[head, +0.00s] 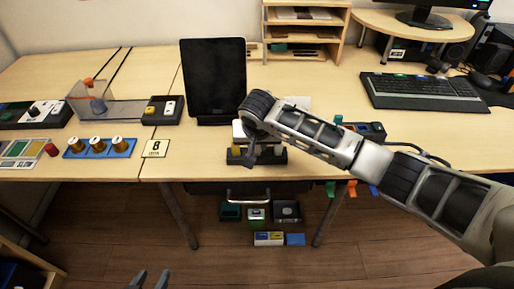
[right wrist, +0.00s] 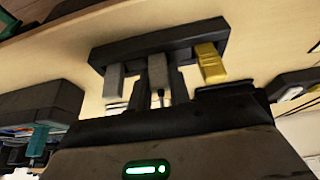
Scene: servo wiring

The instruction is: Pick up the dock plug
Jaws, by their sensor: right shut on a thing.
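A black plug dock (head: 275,157) stands near the front edge of the table, below the tablet. In the right wrist view the dock (right wrist: 140,45) holds a grey plug (right wrist: 113,80) on the left, a light grey plug (right wrist: 157,70) in the middle and a yellow plug (right wrist: 211,63) on the right. My right gripper (head: 253,158) is over the dock; its narrow fingers (right wrist: 160,97) are shut on the middle light grey plug. The plug's lower part is partly hidden between the fingers. My left gripper (head: 150,280) is at the bottom edge, fingers apart, empty, away from the table.
A dark tablet (head: 213,78) stands behind the dock. A card marked 8 (head: 155,148) and a blue tray of spools (head: 100,148) lie to the left. A keyboard (head: 425,92) is at the right. Coloured clips (head: 351,188) hang at the front edge.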

